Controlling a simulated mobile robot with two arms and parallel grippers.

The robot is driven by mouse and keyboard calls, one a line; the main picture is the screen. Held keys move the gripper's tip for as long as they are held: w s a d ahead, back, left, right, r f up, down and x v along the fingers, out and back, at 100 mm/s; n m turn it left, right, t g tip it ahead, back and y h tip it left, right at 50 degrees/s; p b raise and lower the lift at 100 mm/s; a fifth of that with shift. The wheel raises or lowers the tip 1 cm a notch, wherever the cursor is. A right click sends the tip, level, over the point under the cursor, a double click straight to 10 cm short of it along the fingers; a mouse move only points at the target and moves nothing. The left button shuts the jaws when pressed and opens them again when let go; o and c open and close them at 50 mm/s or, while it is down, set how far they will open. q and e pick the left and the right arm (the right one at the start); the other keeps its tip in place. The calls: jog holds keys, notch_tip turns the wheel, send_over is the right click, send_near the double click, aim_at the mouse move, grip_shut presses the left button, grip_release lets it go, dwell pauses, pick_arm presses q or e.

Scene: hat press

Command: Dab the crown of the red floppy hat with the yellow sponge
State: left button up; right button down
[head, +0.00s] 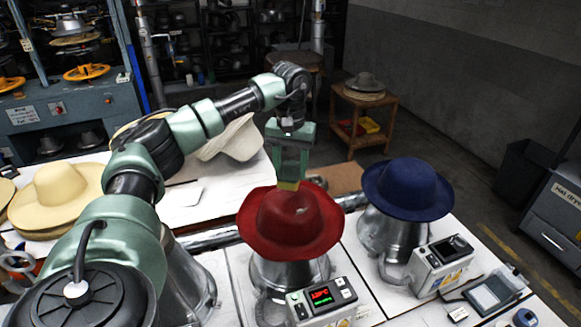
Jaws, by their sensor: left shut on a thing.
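The red floppy hat (291,226) sits brim down on a metal steamer stand (290,272) in the middle of the head view. A light mark shows on its crown. My left gripper (288,180) points down at the back of the crown. It is shut on the yellow sponge (288,186), of which only a small strip shows below the fingers. The sponge is at the hat's back upper edge; I cannot tell whether it touches the felt. My right gripper is not in view.
A blue hat (408,187) stands on another steamer at the right. Control boxes (322,299) stand in front of the steamers. Straw hats (62,190) lie at the left. A wooden side table (360,117) and a grey wall are behind.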

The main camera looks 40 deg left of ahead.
aim_at(290, 198)
pick_arm(q)
jog(key=shift+f+b, duration=1.2)
jog(key=shift+f, duration=1.35)
jog(key=shift+f+b, duration=0.35)
jog(key=shift+f, duration=0.15)
jog(key=shift+s+f, duration=0.1)
notch_tip(290, 198, up, 2)
jog(key=shift+r+p, duration=0.1)
jog(key=shift+p, duration=0.85)
notch_tip(290, 198, up, 3)
jog(key=shift+f+p, duration=0.1)
jog(key=shift+p, duration=0.95)
jog(key=shift+r, duration=1.1)
